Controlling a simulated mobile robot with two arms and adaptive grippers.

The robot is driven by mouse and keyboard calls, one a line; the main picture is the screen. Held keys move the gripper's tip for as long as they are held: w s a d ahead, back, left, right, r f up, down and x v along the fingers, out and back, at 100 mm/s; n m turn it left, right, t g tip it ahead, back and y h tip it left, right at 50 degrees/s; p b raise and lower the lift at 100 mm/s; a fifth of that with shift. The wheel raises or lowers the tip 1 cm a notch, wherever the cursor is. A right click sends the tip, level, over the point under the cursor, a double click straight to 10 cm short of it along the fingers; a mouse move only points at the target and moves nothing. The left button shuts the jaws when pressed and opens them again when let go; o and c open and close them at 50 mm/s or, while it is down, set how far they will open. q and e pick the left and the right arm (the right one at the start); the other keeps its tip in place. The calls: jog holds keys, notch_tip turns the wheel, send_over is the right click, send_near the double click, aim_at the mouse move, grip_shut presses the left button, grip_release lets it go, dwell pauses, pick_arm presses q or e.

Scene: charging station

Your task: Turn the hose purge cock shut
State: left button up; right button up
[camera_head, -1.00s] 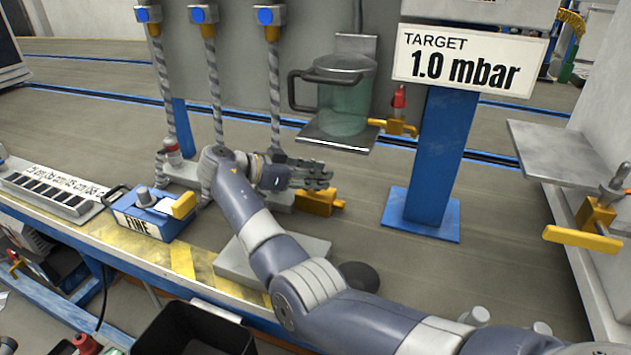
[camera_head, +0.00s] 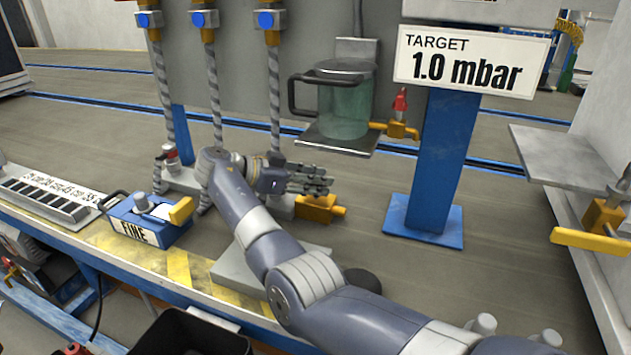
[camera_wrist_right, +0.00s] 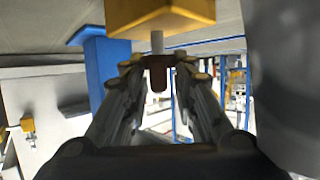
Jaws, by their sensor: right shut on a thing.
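The purge cock has a yellow body (camera_head: 318,208), low at the foot of the hoses in the head view. In the right wrist view its yellow block (camera_wrist_right: 160,15) is at the top, with a pale stem and a dark red-brown handle (camera_wrist_right: 158,78). My right gripper (camera_head: 318,181) is beside the yellow body in the head view and partly covers it. In the right wrist view its fingers (camera_wrist_right: 160,72) are on either side of the handle and shut on it. The handle is hidden in the head view. My left gripper is not in view.
A glass jar (camera_head: 345,105) on a shelf with another yellow tap (camera_head: 396,130) is above and right. A blue post (camera_head: 440,160) stands to the right. A blue FINE box (camera_head: 150,218) sits left on the bench. Several hoses (camera_head: 215,100) hang behind my arm.

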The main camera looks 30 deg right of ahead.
jog(key=o, duration=0.7)
jog(key=shift+d, duration=0.15)
jog(key=shift+v, duration=3.8)
